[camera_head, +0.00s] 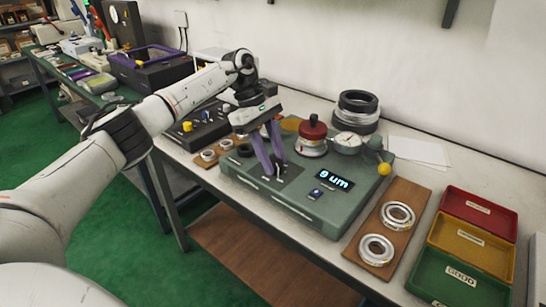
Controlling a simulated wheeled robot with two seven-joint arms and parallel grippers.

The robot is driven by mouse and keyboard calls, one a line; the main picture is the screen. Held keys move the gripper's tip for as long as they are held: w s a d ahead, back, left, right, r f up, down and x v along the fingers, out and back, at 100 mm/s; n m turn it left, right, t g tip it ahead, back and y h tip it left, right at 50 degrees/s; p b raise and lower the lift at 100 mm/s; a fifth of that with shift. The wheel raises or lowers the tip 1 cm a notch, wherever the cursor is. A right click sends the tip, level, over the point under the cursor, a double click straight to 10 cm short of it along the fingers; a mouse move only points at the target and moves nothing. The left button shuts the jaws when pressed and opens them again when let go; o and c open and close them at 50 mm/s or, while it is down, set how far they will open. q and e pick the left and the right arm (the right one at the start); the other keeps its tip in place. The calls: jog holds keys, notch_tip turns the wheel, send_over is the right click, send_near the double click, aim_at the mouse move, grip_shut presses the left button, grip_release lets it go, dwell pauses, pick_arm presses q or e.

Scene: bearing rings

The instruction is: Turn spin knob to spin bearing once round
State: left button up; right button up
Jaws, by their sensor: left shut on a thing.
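My left gripper (273,169) comes in from the left with purple fingers pointing down at the tester's dark front-left panel. Its fingertips are shut on a small black knob (280,168), which they partly hide. My right gripper is not in view.
A wooden board (383,228) holds two bearing rings at the right. Red (478,212), yellow (468,242) and green (457,278) bins stand beyond it. A yellow ball handle (384,169) sticks out at the tester's right. Stacked black rings (357,109) stand behind.

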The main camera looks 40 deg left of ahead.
pick_arm(q)
jog(key=o, duration=1)
jog(key=shift+o, duration=0.2)
jog(key=v, duration=1)
jog(key=shift+r, duration=0.2)
jog(key=shift+a+f, duration=0.1)
